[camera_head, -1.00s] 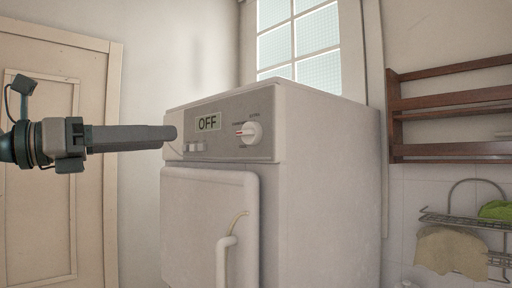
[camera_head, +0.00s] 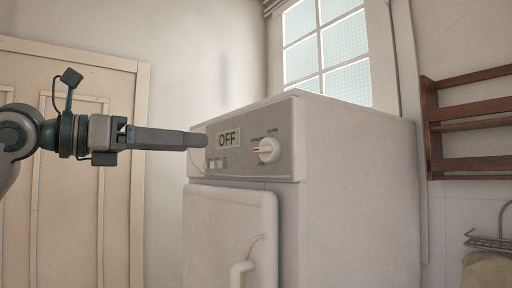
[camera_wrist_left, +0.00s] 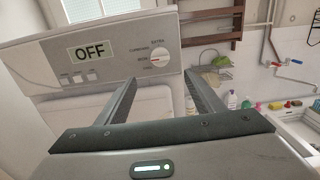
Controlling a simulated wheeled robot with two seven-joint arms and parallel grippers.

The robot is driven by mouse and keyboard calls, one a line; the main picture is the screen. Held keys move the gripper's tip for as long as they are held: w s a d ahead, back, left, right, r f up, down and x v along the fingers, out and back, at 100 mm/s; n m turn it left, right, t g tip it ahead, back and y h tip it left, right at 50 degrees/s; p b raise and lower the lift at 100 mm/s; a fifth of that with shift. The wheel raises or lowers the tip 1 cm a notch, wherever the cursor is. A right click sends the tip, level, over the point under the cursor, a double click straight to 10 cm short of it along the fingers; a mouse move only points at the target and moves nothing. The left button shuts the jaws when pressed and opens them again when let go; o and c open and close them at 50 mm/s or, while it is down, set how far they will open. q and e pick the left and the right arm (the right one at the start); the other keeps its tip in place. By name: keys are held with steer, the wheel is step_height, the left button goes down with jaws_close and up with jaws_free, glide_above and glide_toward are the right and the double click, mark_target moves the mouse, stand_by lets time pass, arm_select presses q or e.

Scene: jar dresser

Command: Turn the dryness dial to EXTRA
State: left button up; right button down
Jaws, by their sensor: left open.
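The white dryness dial (camera_head: 268,150) sits on the grey control panel of a white dryer (camera_head: 350,190), right of a display (camera_head: 228,139) reading OFF. In the left wrist view the dial (camera_wrist_left: 160,57) has a red mark on its left side, with a label that looks like EXTRA above it. My left gripper (camera_head: 203,140) is in front of the panel's left part in the head view, apart from the dial. In the left wrist view its two fingers (camera_wrist_left: 162,82) are spread with nothing between them, and the dial shows beyond them. My right gripper is not in view.
Small buttons (camera_head: 215,163) sit below the display. The dryer's door (camera_head: 230,225) with a curved handle (camera_head: 243,268) is under the panel. A wooden rack (camera_head: 475,125) hangs at the right. In the wrist view, bottles (camera_wrist_left: 232,101) stand beyond the fingers.

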mark_target(260, 148)
arm_select(q)
steer(key=p+x, duration=0.7)
steer(key=x, duration=0.9)
steer(key=shift+w+d, duration=0.2)
steer(key=shift+d, duration=0.1)
steer(key=shift+c, duration=0.2)
steer(key=c, duration=1)
